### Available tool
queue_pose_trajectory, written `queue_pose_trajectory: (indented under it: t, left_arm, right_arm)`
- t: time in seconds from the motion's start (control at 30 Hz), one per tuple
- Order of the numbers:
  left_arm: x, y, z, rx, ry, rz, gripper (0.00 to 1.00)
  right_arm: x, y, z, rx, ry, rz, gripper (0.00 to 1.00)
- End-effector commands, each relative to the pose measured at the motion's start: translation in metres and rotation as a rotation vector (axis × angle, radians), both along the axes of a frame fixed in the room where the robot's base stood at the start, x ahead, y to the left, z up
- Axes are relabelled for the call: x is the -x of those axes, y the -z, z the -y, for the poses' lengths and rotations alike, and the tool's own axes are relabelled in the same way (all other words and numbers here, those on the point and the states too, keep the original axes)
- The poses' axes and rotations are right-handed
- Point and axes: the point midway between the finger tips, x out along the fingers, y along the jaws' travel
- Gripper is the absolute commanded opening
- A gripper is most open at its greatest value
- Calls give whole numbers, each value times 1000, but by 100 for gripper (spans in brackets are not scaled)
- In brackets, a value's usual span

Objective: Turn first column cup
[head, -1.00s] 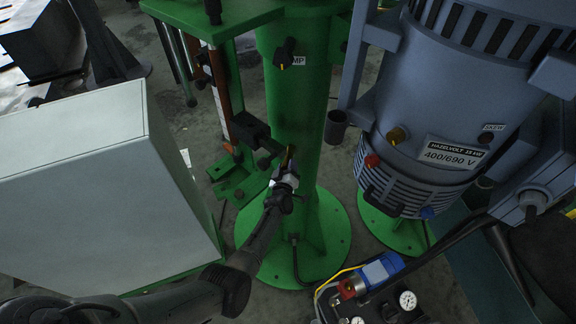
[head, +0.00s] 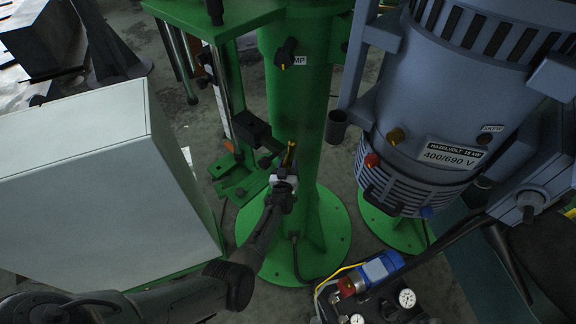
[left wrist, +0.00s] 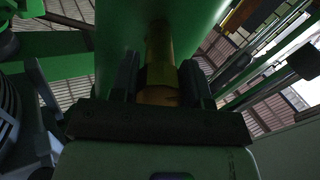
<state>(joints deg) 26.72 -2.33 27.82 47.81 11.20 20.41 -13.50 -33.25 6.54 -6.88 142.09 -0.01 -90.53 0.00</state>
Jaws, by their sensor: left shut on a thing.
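The first column cup (head: 290,153) is a small brass-coloured piece on the front of the green column (head: 299,110), at mid height in the head view. My left gripper (head: 287,168) comes up from below and is shut on the cup. In the left wrist view the cup (left wrist: 160,55) is a brass cylinder between the two dark fingers of the gripper (left wrist: 162,83), close against the green column. The fingers hide part of its sides. My right gripper is not in view.
A black knob (head: 286,53) sits higher on the column. A grey-blue motor (head: 440,110) stands at the right. A blue valve with gauges (head: 381,268) lies at the lower right.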

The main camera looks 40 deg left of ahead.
Motion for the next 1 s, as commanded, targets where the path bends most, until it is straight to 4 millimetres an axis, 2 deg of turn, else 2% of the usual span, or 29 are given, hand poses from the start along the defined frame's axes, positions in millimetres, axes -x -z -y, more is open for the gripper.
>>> queue_pose_trajectory:
  t: [0.33, 0.37, 0.63, 0.87, 1.0]
  left_arm:
    - [0, 0, 0, -1, 0, 0, 19]
    - [0, 0, 0, -1, 0, 0, 43]
    - [0, 0, 0, -1, 0, 0, 68]
    - [0, 0, 0, -1, 0, 0, 68]
    - [7, -3, 4, 0, 0, -1, 68]
  right_arm:
    - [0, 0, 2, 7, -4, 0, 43]
    - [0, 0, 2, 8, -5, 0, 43]
    - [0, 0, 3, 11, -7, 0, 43]
    - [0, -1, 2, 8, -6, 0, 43]
    - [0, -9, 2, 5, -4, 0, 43]
